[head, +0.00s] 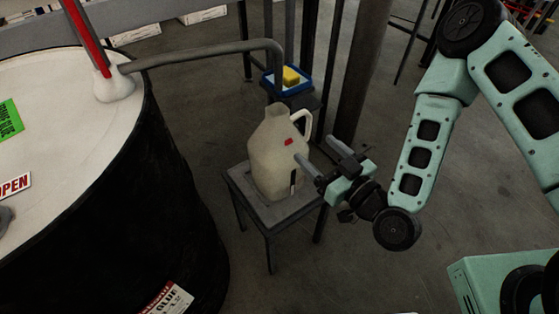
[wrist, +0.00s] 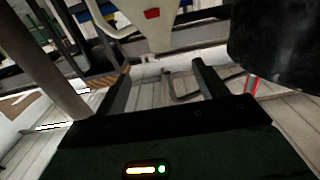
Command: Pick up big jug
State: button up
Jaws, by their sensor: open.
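The big jug (head: 270,155) is cream-coloured with a handle on its upper right and a small red mark. It stands upright on a small grey stool (head: 270,212) in the head view. My gripper (head: 318,158) is at the jug's right side, with its fingers pointing towards the jug. In the head view one finger overlaps the jug's edge; I cannot tell whether it touches. In the wrist view the jug (wrist: 152,30) is at the top centre, beyond the open fingers (wrist: 160,80). Nothing is seen between the fingers.
A large black drum (head: 110,200) with a white lid stands left of the stool. A grey pipe (head: 205,52) runs from the drum to above the jug. A blue tray with a yellow block (head: 291,75) and a dark post (head: 362,75) stand behind. Floor at the right is partly clear.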

aim_at(284, 119)
jog(key=b+x, duration=0.3)
jog(key=x, duration=0.5)
jog(key=shift+w+a+r, duration=0.1)
jog(key=shift+w+a, duration=0.15)
jog(key=shift+a, duration=0.05)
jog(key=shift+x, duration=3.55)
jog(key=shift+c, duration=0.3)
grip_shut()
jog(key=shift+r, duration=0.1)
